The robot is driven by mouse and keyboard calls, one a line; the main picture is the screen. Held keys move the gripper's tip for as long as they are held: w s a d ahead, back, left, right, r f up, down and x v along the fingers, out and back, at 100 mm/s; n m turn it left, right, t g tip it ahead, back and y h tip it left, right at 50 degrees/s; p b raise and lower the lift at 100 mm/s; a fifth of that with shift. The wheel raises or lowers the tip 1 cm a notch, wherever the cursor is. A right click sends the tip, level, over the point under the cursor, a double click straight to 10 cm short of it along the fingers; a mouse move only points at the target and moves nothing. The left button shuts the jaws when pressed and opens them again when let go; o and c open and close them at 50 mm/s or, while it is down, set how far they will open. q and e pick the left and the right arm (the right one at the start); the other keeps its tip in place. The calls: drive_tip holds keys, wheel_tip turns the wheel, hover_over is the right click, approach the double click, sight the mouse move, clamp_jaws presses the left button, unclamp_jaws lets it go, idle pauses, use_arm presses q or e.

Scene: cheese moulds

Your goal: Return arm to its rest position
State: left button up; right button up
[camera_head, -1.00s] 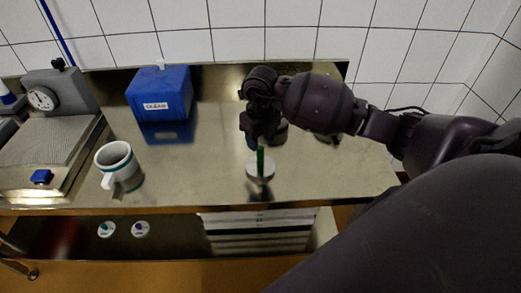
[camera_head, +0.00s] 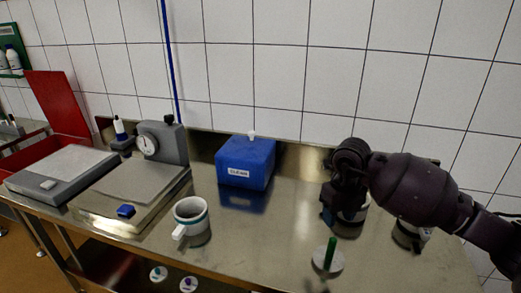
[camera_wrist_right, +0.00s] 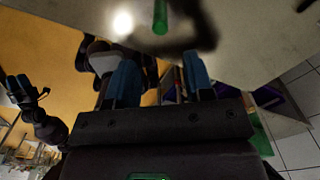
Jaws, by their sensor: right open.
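My right gripper (camera_head: 328,218) hangs from the arm that comes in from the right, above the steel table. In the wrist view its two blue fingers (camera_wrist_right: 158,82) are spread with nothing held between them. A white disc with an upright green handle (camera_head: 330,255) stands on the table just in front of and below the gripper, apart from it. The green handle also shows in the wrist view (camera_wrist_right: 160,16), beyond the fingertips. In the wrist view, what looks like my left gripper (camera_wrist_right: 26,92) is small at the left edge; its opening is unclear.
A blue CLEAN box (camera_head: 245,163), a white mug (camera_head: 190,214) and a scale with a dial (camera_head: 135,185) stand left on the steel table (camera_head: 250,235). A pot (camera_head: 352,207) is partly hidden behind my right gripper. Another small container (camera_head: 410,235) is below my forearm.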

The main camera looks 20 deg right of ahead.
drive_tip(key=s+a+f+n+t+y, duration=0.1)
drive_tip(key=s+a+y, duration=0.3)
drive_tip(key=a+y, duration=0.8)
drive_tip(key=a+r+m+t+y, duration=0.5)
drive_tip(key=a+r+m+t, duration=0.2)
drive_tip(key=r+m+t, duration=0.25)
drive_tip(key=s+d+f+m+t+h, duration=0.2)
drive_tip(key=d+f+m+t+h, duration=0.15)
drive_tip(key=d+m+h, duration=0.6)
drive_tip(key=s+d+f+m+t+h, duration=0.2)
drive_tip(key=d+f+m+h, duration=0.35)
drive_tip(key=m+h, duration=0.65)
drive_tip(key=s+f+m+g+y, duration=0.25)
drive_tip(key=s+f+g, duration=0.35)
drive_tip(key=s, duration=0.4)
drive_tip(key=s+f+m+g+y, duration=0.1)
drive_tip(key=s+f+m+g, duration=0.4)
drive_tip(key=s, duration=0.4)
drive_tip(key=w+f+n+t, duration=0.1)
drive_tip(key=w+f+t, duration=0.5)
drive_tip(key=f, duration=0.5)
drive_tip(key=shift+w+a+f+n+t+y, duration=0.3)
drive_tip(key=shift+w+f+n+y, duration=0.1)
drive_tip(key=shift+w, duration=0.1)
